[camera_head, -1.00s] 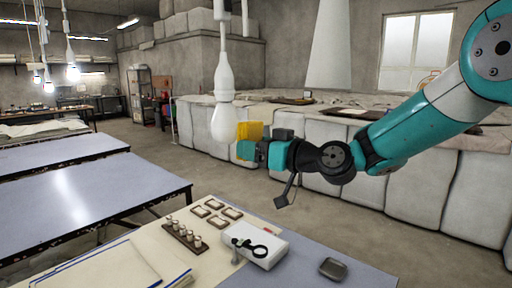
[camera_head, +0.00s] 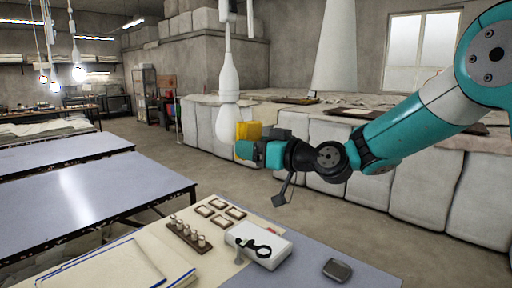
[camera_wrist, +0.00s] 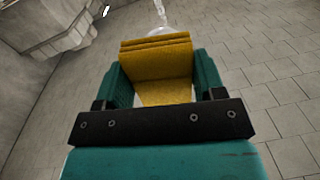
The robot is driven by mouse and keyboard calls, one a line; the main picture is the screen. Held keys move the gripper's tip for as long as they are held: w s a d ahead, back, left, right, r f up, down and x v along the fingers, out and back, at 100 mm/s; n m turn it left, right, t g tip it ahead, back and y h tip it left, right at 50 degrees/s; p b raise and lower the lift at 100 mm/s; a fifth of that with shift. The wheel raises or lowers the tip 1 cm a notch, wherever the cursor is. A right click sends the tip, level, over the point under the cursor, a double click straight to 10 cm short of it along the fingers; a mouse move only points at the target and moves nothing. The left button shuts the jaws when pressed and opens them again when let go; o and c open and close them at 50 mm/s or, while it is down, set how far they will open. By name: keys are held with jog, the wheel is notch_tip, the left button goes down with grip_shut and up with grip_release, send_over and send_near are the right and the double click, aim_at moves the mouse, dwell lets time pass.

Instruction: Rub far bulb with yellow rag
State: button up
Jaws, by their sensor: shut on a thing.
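My gripper (camera_head: 262,149) is shut on a folded yellow rag (camera_head: 247,133), which stands up from the jaws. In the wrist view the rag (camera_wrist: 157,60) sits between the two teal fingers. A large white, unlit bulb (camera_head: 227,122) hangs from a white socket just left of the rag. The rag's left edge overlaps the bulb's right side in the head view; I cannot tell whether they touch. In the wrist view a pale, glassy bulb (camera_wrist: 182,31) shows just beyond the rag's top edge, partly hidden by it.
Several smaller lit bulbs (camera_head: 78,73) hang far back on the left. Below is a table with a white box (camera_head: 262,247), small frames (camera_head: 219,204), a rack of small pieces (camera_head: 187,237) and a grey dish (camera_head: 338,270). Long blue-topped tables stand at left.

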aim_at(254, 131)
jog(key=shift+w+a, duration=0.1)
jog(key=shift+a, duration=0.05)
jog(key=shift+r+p, duration=0.75)
jog(key=shift+r, duration=1.3)
jog(key=shift+f, duration=0.1)
jog(key=shift+f+b, duration=0.1)
jog(key=shift+b, duration=0.45)
notch_tip(254, 131, down, 4)
jog(key=b, duration=0.4)
jog(key=shift+b, duration=0.35)
